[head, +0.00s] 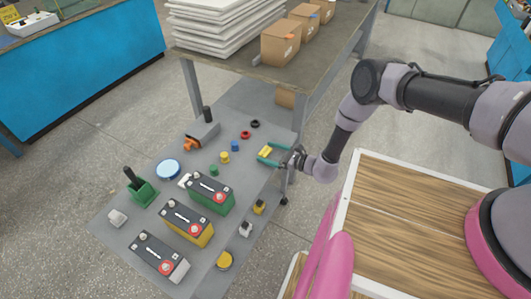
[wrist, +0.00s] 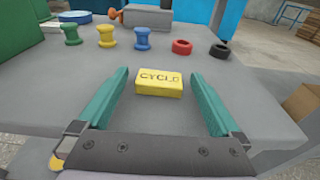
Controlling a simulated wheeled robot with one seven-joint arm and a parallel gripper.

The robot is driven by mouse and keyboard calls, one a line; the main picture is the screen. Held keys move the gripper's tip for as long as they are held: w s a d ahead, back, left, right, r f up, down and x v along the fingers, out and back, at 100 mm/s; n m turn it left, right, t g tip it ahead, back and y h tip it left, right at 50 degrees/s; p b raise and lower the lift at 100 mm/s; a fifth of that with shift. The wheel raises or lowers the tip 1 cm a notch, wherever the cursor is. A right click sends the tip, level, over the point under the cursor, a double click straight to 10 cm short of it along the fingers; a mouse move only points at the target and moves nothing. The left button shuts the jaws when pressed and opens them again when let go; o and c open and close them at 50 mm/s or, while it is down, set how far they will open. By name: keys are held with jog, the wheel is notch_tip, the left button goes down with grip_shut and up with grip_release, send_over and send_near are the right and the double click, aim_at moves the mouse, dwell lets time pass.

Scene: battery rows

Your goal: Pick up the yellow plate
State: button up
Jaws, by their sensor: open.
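In the head view the yellow plate (head: 265,151) is small, near the table's right edge. My gripper (head: 269,154) is open, with its teal fingers reaching in over the table from the right. In the wrist view the plate shows between the two fingers, near their tips, with a gap on each side. I cannot tell exactly how high the fingers are above the table.
Behind the plate stand a yellow spool (wrist: 107,37), a blue spool (wrist: 142,38), a red ring (wrist: 182,47) and a black ring (wrist: 220,51). A green battery (head: 210,194) and a yellow battery (head: 187,224) stand farther left. Cardboard boxes (head: 280,42) sit on a shelf behind.

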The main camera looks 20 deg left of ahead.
jog(key=c, duration=1.3)
jog(key=shift+c, duration=0.2)
